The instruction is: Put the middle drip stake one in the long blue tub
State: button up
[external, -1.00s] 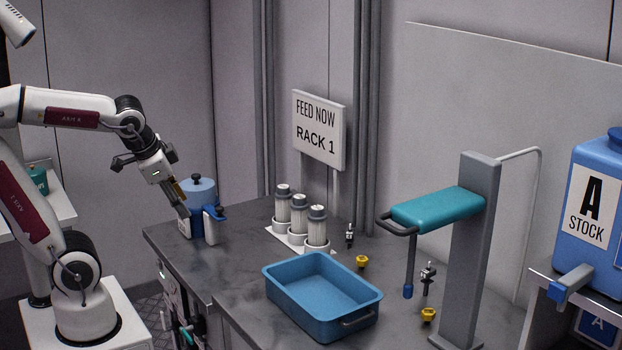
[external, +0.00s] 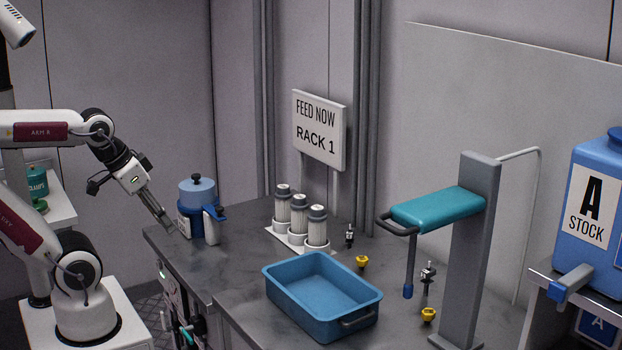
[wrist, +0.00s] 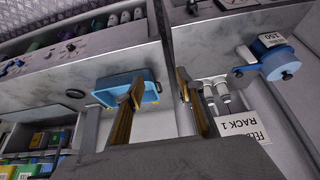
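The long blue tub (external: 293,307) sits on the grey counter and looks empty. It also shows in the wrist view (wrist: 104,84), partly behind a finger. Two small dark upright pieces that look like drip stakes stand on the counter: one (external: 349,236) behind the tub, the other (external: 428,277) to its right. I cannot tell which one is the middle drip stake. My gripper (external: 169,227) hangs at the counter's left end, beside the blue canister and far from the tub. Its fingers (wrist: 162,101) are apart with nothing between them.
A blue canister (external: 197,190) stands at the counter's left end. Several white cylinders with grey caps (external: 299,212) stand behind the tub, near the rack sign (external: 319,131). Yellow pieces (external: 362,262) lie near the stakes. A grey post (external: 470,250) carries a teal arm (external: 438,208) over the right side.

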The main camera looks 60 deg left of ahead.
jog(key=w+a+r+m+y, duration=0.1)
jog(key=w+a+m+y, duration=0.1)
jog(key=w+m, duration=0.35)
jog(key=w+a+r+m+y, duration=0.1)
jog(key=w+a+m+y, duration=0.15)
jog(key=w, duration=0.65)
jog(key=w+d+m+t+y, duration=0.1)
jog(key=w+d+m, duration=0.25)
jog(key=w, duration=0.45)
jog(key=w+d+m+t+y, duration=0.1)
jog(key=w+d+m+t, duration=0.1)
jog(key=w+m, duration=0.5)
jog(key=w+d+f+m+t+h, duration=0.1)
jog(key=w+d+f+m, duration=0.25)
jog(key=w+d, duration=0.35)
jog(key=w+d+f+m+t+h, duration=0.1)
jog(key=w+d+f+m+t, duration=0.2)
jog(key=w+d, duration=0.35)
jog(key=w+d+f+m+h, duration=0.1)
jog(key=w+d+f+m, duration=0.1)
jog(key=d+f+m, duration=0.3)
jog(key=w+d+f+m+h, duration=0.2)
jog(key=d+f+m, duration=0.3)
jog(key=d, duration=0.6)
jog(key=shift+w+f+t, duration=0.2)
jog(key=shift+w+t, duration=0.2)
jog(key=shift+w, duration=0.35)
jog(key=shift+w+h, duration=0.15)
jog(key=shift+h, duration=0.1)
